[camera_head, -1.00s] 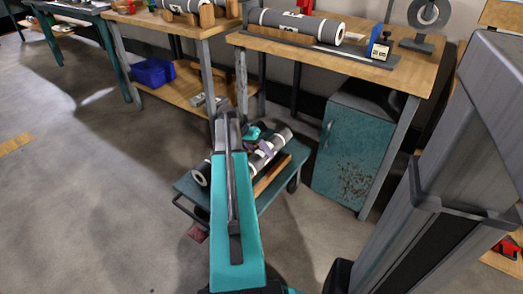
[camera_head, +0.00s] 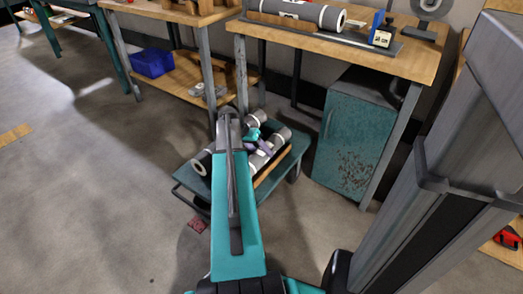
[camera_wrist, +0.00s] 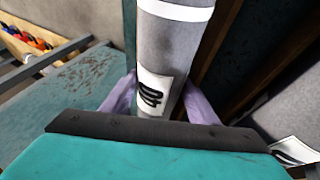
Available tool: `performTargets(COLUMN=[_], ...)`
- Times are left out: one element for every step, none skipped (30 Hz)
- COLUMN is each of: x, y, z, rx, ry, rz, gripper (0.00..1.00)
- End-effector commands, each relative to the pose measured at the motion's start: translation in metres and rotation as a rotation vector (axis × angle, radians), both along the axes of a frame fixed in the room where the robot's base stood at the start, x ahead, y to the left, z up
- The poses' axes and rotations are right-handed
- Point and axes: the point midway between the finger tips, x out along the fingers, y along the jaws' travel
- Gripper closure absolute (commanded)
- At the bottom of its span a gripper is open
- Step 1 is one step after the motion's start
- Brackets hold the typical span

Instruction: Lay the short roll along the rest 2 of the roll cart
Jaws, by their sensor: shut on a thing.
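The roll cart (camera_head: 222,192) is a low teal trolley on the floor, with wooden strips along its right side. My gripper (camera_wrist: 160,98) has lilac fingers on both sides of a grey roll (camera_wrist: 180,50) with a white band and a label, shut on it. In the head view my gripper (camera_head: 258,143) is over the cart's right half. A grey roll end (camera_head: 203,163) shows at the cart's left, another (camera_head: 256,117) at its back, and a grey roll part (camera_head: 282,137) at its right. My arm hides the middle. Whether the held roll touches a rest, I cannot tell.
A wooden bench (camera_head: 400,62) with a long roll (camera_head: 300,13) stands behind. A rusty teal cabinet (camera_head: 350,135) is close to the cart's right. A blue bin (camera_head: 153,62) is on a lower shelf.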

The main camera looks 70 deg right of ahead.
Motion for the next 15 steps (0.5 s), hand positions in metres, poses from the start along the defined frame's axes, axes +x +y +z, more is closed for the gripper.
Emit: performTargets(x=[0.0,0.0,0.0,0.0,0.0,0.0,0.0,0.0,0.0,0.0,0.0,0.0,0.0,0.0,0.0], y=[0.0,0.0,0.0,0.0,0.0,0.0,0.0,0.001,0.001,0.001,0.001,0.001,0.001,0.001,0.001], z=[-0.005,-0.006,-0.008,-0.009,-0.01,-0.012,-0.013,-0.013,-0.014,-0.015,-0.016,-0.016,-0.016,-0.016,-0.017], rx=[0.001,0.001,0.002,0.002,0.002,0.003,0.004,0.004,0.005,0.006,0.006,0.007,0.007,0.007,0.007], ry=[0.0,0.0,0.0,0.0,0.0,-0.001,-0.002,-0.002,-0.002,-0.002,-0.002,-0.002,-0.003,-0.003,-0.003], rz=[0.0,0.0,0.0,0.0,0.0,0.0,0.0,0.0,-0.001,-0.001,-0.001,-0.001,-0.001,-0.002,-0.002], gripper=[0.76,0.76,0.76,0.76,0.76,0.76,0.76,0.76,0.76,0.76,0.76,0.76,0.76,0.76,0.76])
